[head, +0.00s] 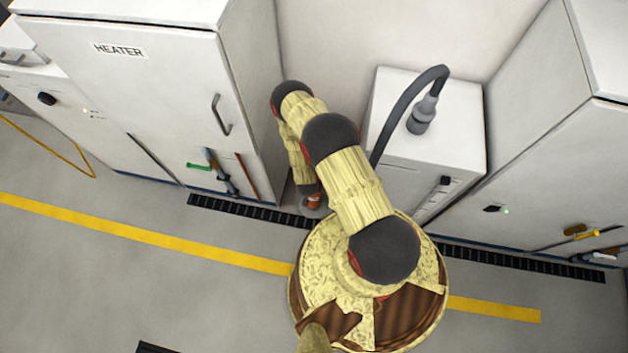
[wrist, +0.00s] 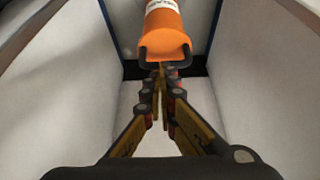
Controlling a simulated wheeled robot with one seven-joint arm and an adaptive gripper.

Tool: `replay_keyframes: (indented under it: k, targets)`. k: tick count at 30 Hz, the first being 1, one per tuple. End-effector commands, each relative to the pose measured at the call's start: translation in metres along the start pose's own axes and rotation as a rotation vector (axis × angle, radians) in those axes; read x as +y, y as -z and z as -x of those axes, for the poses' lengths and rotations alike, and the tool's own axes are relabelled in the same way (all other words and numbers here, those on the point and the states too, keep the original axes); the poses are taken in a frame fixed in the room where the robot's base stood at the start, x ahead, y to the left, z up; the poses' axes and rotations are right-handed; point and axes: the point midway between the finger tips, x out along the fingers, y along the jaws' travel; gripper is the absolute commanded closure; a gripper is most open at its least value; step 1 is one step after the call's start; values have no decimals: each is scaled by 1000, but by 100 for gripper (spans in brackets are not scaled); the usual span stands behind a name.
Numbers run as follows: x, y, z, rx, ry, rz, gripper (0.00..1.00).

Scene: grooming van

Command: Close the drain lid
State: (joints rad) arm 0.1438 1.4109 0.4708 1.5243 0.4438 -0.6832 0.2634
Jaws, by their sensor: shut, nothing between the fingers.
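In the wrist view my gripper (wrist: 159,78) is shut and empty, its two fingers together and pointing into the narrow gap between white walls. An orange rounded part (wrist: 165,28) with a white label and a dark bracket at its lower end is just beyond the fingertips. I cannot tell whether they touch it. A small orange part (head: 315,202) also shows in the head view, low in the gap beside the end of my arm. I cannot make out a drain lid for certain in either view; my arm hides part of the gap.
The heater cabinet (head: 165,85) stands left of the gap. A white box (head: 440,150) with a thick grey hose (head: 402,105) stands right of it, close to my arm. A dark floor grate (head: 245,212) runs along the cabinets. The floor at left (head: 90,280) is open.

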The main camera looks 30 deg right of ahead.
Motion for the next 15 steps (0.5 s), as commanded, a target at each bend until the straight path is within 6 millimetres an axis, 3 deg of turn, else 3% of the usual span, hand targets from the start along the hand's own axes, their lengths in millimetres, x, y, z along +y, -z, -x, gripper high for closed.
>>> replay_keyframes:
  k: [15]
  targets:
    - [1, -19, -7, 77, 2, 0, 100]
